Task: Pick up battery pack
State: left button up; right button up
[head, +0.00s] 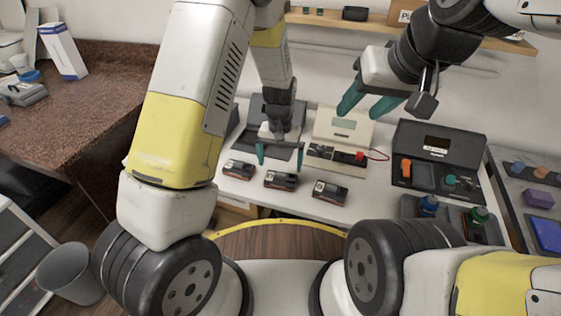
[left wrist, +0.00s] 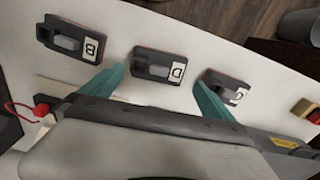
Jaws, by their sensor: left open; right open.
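Three small dark packs with grey tops and white letter labels lie in a row on the white table. In the left wrist view they read B (left wrist: 70,41), D (left wrist: 159,66) and C (left wrist: 225,88). In the head view the middle pack (head: 281,180) lies just in front of my left gripper (head: 280,155), between the left pack (head: 239,169) and the right pack (head: 329,192). My left gripper is open, pointing down, with teal fingers either side of pack D in the left wrist view (left wrist: 160,88); nothing is between them. My right gripper (head: 360,112) is open and empty, high at the right.
A cream tester (head: 343,127) with a red connector stands behind the packs. A dark stand (head: 262,140) is behind my left gripper.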

aim_at(281, 173)
pick_arm(q)
notch_tip(281, 173, down, 6)
jog(key=shift+w+d+f, duration=0.1)
jog(key=shift+f, duration=0.1)
jog(key=shift+c, duration=0.4)
jog(key=c, duration=1)
jog(key=shift+o, duration=0.2)
jog(key=shift+r, duration=0.15)
